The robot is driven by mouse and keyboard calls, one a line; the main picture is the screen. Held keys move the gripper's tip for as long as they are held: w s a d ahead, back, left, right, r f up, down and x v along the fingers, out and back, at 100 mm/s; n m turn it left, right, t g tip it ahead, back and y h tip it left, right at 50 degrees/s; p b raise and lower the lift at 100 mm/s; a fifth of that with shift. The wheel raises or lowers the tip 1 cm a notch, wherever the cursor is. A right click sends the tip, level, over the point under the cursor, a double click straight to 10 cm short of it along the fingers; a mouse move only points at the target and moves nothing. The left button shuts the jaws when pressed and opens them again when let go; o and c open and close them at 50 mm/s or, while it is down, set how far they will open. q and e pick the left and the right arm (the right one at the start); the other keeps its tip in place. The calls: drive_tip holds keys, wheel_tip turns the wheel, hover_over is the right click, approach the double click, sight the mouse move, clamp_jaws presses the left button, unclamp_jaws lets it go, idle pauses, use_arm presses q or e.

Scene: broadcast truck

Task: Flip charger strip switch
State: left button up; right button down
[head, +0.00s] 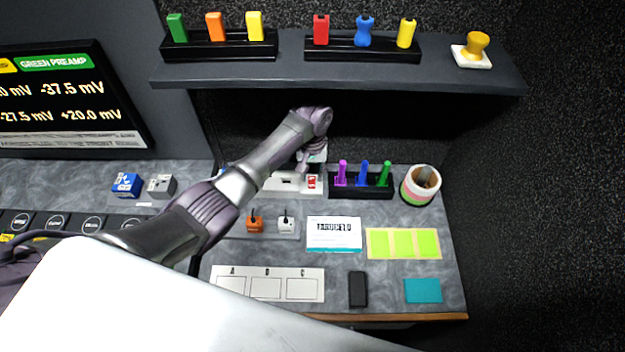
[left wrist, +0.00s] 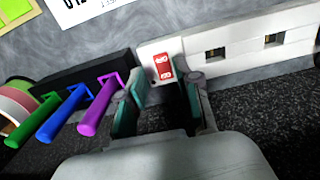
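The white charger strip (head: 285,185) lies at the back of the desk, partly hidden by my left arm. Its red rocker switch (head: 313,181) is at the right end of the strip. In the left wrist view the strip (left wrist: 235,45) runs to the right and the red switch (left wrist: 163,66) faces the camera. My left gripper (left wrist: 160,95) has its two green-padded fingers apart with nothing between them. The fingers are close to the switch and straddle its line; contact cannot be told. In the head view the left gripper (head: 308,160) is above the strip's right end. My right gripper is not seen.
A black holder with purple, blue and green pens (head: 363,174) stands right beside the strip. A shelf (head: 290,75) overhangs behind.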

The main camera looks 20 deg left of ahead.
sight(312, 186)
use_arm(q)
wheel_tip(312, 186, down, 5)
drive_tip(key=shift+r, duration=0.1)
idle(0.3)
